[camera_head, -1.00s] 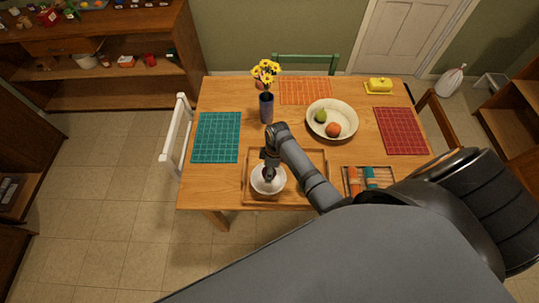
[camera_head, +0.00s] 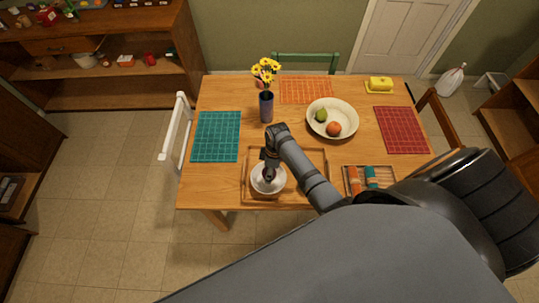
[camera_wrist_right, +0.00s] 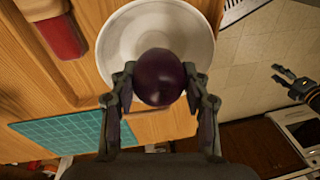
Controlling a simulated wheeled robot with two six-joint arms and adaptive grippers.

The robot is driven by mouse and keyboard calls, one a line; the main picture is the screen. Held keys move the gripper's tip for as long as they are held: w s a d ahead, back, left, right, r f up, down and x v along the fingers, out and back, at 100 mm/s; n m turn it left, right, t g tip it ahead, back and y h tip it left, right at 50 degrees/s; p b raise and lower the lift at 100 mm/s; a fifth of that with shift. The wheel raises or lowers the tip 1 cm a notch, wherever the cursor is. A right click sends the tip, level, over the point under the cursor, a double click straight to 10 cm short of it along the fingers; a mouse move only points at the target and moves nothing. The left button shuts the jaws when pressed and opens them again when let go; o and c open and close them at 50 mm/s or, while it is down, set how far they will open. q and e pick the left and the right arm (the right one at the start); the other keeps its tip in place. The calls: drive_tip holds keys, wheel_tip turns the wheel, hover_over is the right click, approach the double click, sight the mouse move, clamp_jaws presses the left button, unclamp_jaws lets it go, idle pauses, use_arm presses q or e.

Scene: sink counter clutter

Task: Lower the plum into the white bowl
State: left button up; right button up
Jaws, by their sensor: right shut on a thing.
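The dark purple plum (camera_wrist_right: 160,78) is held between the two fingertips of my right gripper (camera_wrist_right: 160,86). In the wrist view it overlaps the white bowl (camera_wrist_right: 118,40); whether it touches the bowl cannot be told. In the head view the white bowl (camera_head: 257,188) sits in a wooden tray (camera_head: 246,163) at the table's near edge. My right gripper (camera_head: 268,172) points down over it, partly hiding its inside. My left gripper (camera_wrist_right: 283,75) shows at the right of the wrist view, its fingers apart and empty, away from the bowl.
A large cream bowl (camera_head: 345,108) with green and orange fruit stands behind the tray. A vase of yellow flowers (camera_head: 266,108) stands behind my right arm. A teal mat (camera_head: 215,137) lies left. A small tray (camera_head: 389,182) holds rolled cloths. A red object (camera_wrist_right: 60,35) is near the bowl.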

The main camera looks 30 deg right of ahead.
drive_tip(key=shift+f+b, duration=1.5)
drive_tip(key=shift+f, duration=0.8)
idle(0.7)
drive_tip(key=o, duration=1.2)
drive_tip(key=shift+o, duration=0.2)
drive_tip(key=shift+r, duration=0.2)
drive_tip(key=r, duration=0.3)
drive_tip(key=d+r, duration=0.1)
drive_tip(key=r, duration=0.3)
drive_tip(key=d+r, duration=0.1)
drive_tip(key=r, duration=0.3)
drive_tip(key=shift+w+r, duration=0.25)
drive_tip(key=shift+w, duration=0.15)
drive_tip(key=shift+s, duration=0.1)
